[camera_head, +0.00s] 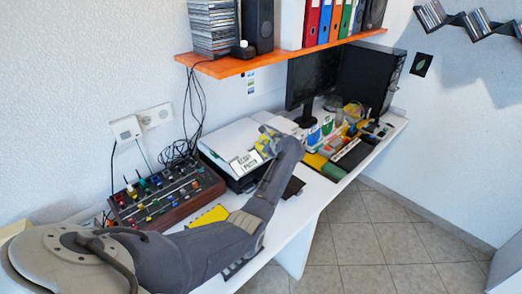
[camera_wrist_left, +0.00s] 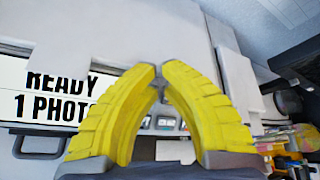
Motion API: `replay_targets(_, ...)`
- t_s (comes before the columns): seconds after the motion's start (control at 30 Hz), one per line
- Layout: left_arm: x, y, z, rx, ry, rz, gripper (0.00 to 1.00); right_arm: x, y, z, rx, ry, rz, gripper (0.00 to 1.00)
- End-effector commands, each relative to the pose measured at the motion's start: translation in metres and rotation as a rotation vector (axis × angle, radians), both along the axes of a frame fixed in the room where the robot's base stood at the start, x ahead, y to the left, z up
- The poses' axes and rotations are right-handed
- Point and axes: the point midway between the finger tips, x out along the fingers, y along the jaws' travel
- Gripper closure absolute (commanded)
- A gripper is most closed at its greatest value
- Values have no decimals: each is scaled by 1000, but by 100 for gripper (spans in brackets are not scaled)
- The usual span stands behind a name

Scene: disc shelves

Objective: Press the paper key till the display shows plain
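The printer (camera_head: 228,138) stands on the white desk, with a white top and a dark body. Its tilted display (camera_head: 245,164) faces out at the front. In the left wrist view the display (camera_wrist_left: 45,100) reads "READY" above "1 PHOTO", its right end hidden by a finger. A row of small keys (camera_wrist_left: 165,122) shows between my yellow fingers; their labels are too small to read, so I cannot tell which is the paper key. My left gripper (camera_wrist_left: 160,76) is shut, its fingertips together and empty, over the printer's front beside the display. My right gripper is out of view.
A mixer (camera_head: 165,195) with coloured knobs stands left of the printer. A monitor (camera_head: 312,75) and stationery stand to the right. An orange shelf (camera_head: 290,55) with discs, speaker and binders hangs above. Cables run down the wall.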

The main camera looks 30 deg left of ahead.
Motion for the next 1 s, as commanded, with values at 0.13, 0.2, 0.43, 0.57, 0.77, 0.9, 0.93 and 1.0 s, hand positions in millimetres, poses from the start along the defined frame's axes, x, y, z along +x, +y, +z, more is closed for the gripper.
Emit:
replay_targets(0.13,0,0,0,0,0,0,100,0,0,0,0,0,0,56)
replay_targets(0.2,0,0,0,0,0,0,100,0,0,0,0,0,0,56)
replay_targets(0.43,0,0,-1,0,-1,0,100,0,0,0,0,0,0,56)
replay_targets(0.57,0,1,-2,0,-1,0,100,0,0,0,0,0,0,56)
replay_targets(0.77,1,2,-3,0,-1,0,100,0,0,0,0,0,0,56)
replay_targets(0.9,1,2,-4,0,-1,0,100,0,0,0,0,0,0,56)
replay_targets(0.93,1,3,-5,0,-1,-1,100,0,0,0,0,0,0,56)
replay_targets(1.0,1,3,-5,0,-1,-1,100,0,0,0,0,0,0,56)
